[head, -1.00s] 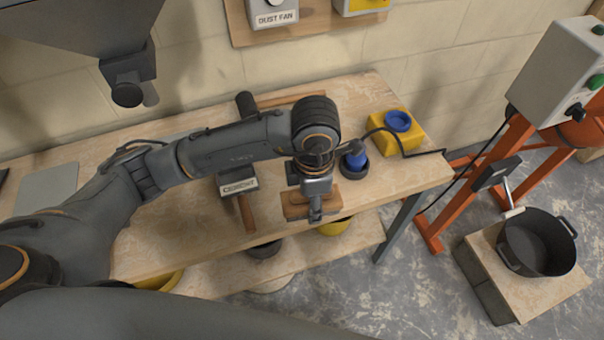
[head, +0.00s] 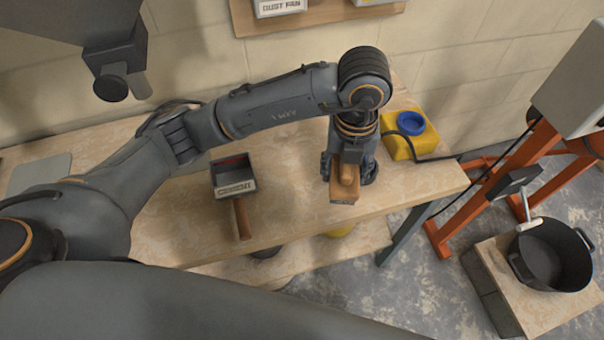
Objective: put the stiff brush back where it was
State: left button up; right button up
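A brown wooden block with a rounded grip, which looks like the stiff brush (head: 344,194), is at the right part of the workbench (head: 290,215). My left gripper (head: 347,172) points down over it, with dark fingers on both sides of it, and appears shut on it. I cannot tell whether the brush touches the bench or hangs just above it. The blue thing in a dark round dish seen earlier is hidden behind my gripper. My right gripper is not in view.
A scoop-like box labelled CEMENT (head: 235,180) lies left of the gripper. A yellow container with a blue lid (head: 400,145) stands close behind on the right. The bench front between scoop and brush is clear.

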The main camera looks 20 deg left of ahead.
pick_arm(q)
jog(key=w+a+f+p, duration=0.1)
jog(key=a+f, duration=0.1)
jog(key=a, duration=0.3)
jog(key=p, duration=0.1)
send_over(301, 184)
jog(key=f, duration=0.5)
jog(key=shift+d+f, duration=0.1)
jog(key=shift+d, duration=0.2)
jog(key=f, duration=0.3)
jog(key=shift+a, duration=0.35)
jog(key=shift+w+f+p, duration=0.1)
jog(key=shift+f+p, duration=0.2)
jog(key=shift+f, duration=0.2)
jog(key=shift+f, duration=0.1)
jog(key=o, duration=1.1)
